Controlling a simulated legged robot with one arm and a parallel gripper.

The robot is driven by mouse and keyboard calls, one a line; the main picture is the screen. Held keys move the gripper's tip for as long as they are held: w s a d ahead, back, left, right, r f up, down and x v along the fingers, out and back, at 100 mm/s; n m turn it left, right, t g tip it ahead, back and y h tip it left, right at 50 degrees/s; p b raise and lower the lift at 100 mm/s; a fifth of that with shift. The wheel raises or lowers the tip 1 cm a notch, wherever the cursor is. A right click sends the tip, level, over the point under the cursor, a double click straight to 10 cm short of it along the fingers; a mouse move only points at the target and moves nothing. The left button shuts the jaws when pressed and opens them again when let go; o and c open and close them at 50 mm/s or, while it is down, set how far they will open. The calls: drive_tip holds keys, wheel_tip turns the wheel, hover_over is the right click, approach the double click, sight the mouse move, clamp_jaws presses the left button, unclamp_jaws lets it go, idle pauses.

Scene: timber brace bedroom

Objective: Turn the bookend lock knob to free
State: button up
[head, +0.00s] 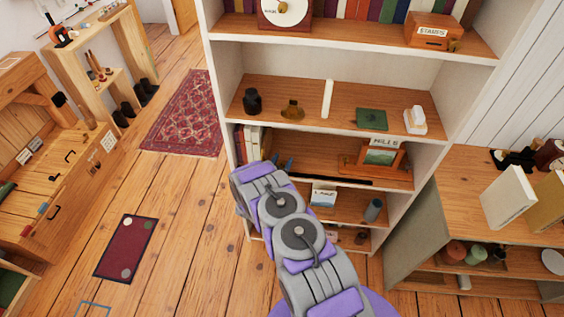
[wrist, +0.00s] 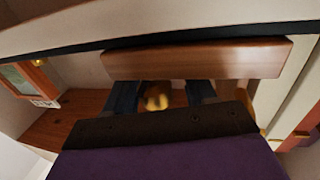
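A brass-yellow knob (wrist: 156,99), blurred, shows between my two dark blue fingers in the wrist view. A long reddish-brown wooden block (wrist: 200,61) lies just above it in that picture; I cannot tell whether it is the bookend. My gripper (wrist: 163,95) is open, with a finger on each side of the knob and visible space between. I cannot tell how deep the knob sits between the fingers. In the head view my gripper (head: 281,162) reaches into the middle shelf beside the books. The knob cannot be made out there, and its setting is not readable.
Books (head: 249,143) stand at the left end of that shelf. A framed picture (head: 380,158) stands to the right and also shows in the wrist view (wrist: 22,80). The shelf above holds a dark jar (head: 252,101) and an amber bottle (head: 292,109). Open floor lies left of the bookcase.

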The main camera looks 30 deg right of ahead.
drive_tip(key=shift+d, duration=0.25)
drive_tip(key=c, duration=0.9)
